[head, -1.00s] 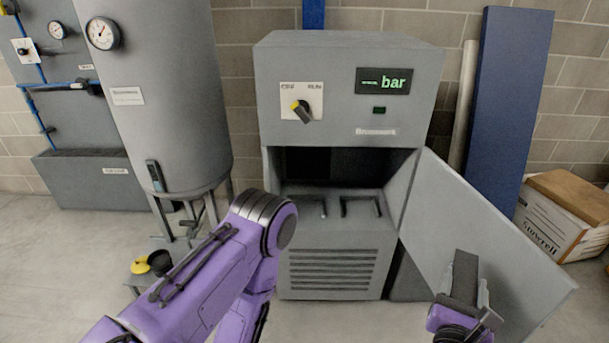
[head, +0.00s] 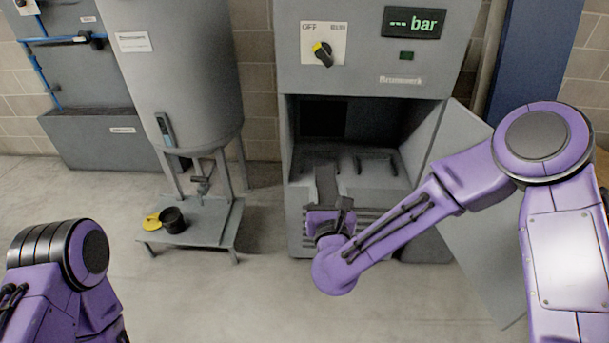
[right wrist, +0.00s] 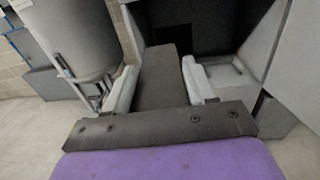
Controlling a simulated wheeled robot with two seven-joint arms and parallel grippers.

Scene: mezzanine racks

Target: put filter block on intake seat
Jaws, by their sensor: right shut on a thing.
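The filter block (head: 326,183) is a dark grey slab held in my right gripper (head: 329,205). In the right wrist view the block (right wrist: 162,78) lies between the two pale fingers, which are shut on it, and its far end points at the cabinet's dark opening. In the head view the block is in front of the ledge of the opening and overlaps its left part. The intake seat appears to be this ledge, where a dark bracket (head: 377,160) shows on the right. I cannot tell whether the block touches it. My left gripper is out of view.
The grey cabinet (head: 365,65) has a switch (head: 323,53) and a bar display (head: 414,22). Its door (head: 470,200) hangs open on the right. A tank (head: 185,75) stands left, with a black cup (head: 172,220) and yellow lid (head: 152,221) on a low stand. The floor between is clear.

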